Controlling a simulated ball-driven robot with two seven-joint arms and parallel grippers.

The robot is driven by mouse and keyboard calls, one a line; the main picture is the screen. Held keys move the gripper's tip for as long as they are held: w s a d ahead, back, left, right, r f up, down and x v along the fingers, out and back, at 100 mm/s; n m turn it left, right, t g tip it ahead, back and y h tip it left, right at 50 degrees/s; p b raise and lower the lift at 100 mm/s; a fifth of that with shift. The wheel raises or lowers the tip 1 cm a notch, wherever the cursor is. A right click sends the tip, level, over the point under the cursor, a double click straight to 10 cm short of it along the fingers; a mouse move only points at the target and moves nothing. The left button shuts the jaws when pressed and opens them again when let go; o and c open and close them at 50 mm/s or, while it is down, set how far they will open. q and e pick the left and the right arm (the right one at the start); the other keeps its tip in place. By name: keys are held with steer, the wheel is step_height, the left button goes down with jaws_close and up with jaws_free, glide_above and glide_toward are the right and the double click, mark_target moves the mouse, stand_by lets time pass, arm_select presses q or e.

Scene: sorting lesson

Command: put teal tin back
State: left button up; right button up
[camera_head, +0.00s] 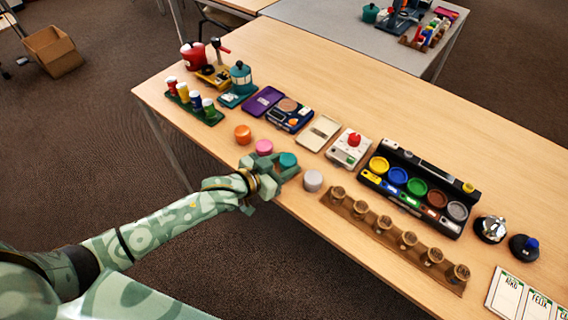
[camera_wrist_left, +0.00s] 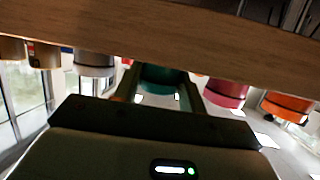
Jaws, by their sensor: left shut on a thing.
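The teal tin (camera_head: 288,159) is at the front edge area of the wooden table, between the pink tin (camera_head: 264,147) and the grey tin (camera_head: 313,181). My left gripper (camera_head: 283,168) is shut on the teal tin. In the left wrist view, which is upside down, the teal tin (camera_wrist_left: 163,78) sits between the two fingers, its lower part hidden by the gripper. I cannot tell whether it touches the table. My right gripper is not in view.
An orange tin (camera_head: 243,134) stands left of the pink one. A brown strip with several small jars (camera_head: 384,223) runs along the front edge at right. Behind it is a black case (camera_head: 470,228) with coloured round pots. A red-knobbed device (camera_head: 349,148) stands behind the tins.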

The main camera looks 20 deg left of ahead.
arm_select(q)
steer(key=shift+f, duration=0.2)
steer(key=o, duration=1.1)
